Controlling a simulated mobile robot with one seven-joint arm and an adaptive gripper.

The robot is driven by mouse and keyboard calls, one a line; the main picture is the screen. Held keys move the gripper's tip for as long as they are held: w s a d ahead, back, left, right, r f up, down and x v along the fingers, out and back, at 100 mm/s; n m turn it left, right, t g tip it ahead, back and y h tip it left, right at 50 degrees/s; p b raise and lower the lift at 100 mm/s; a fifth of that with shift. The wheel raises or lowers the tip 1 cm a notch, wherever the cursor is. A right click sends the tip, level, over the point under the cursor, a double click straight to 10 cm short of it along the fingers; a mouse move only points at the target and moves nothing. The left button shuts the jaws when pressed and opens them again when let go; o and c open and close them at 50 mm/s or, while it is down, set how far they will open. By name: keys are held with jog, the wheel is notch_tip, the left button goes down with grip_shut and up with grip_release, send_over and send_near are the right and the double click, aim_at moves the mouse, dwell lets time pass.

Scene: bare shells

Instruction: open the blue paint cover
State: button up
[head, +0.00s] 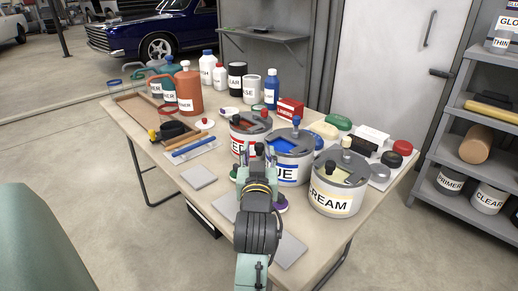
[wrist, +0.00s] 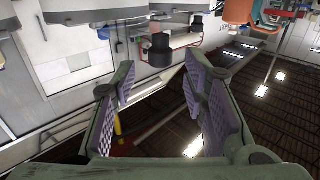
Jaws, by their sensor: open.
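The blue paint can (head: 285,172) stands on the table, its label partly hidden by my arm. Its grey cover (head: 290,142) has a blue knob (head: 296,121) standing up from it. The red can (head: 248,135) stands at its back left and the cream can (head: 337,196) at its front right. My gripper (head: 259,149) is in front of the blue can's left side in the head view. In the wrist view my gripper (wrist: 158,88) is open, with purple pads wide apart and nothing between them. The blue cover is not clearly seen in the wrist view.
The wooden table (head: 150,136) carries orange and green jugs, bottles and a tray at left. Flat grey plates (head: 198,177) lie at the front. Shelves (head: 477,135) stand at right.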

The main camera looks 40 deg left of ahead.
jog(key=shift+v, duration=2.3)
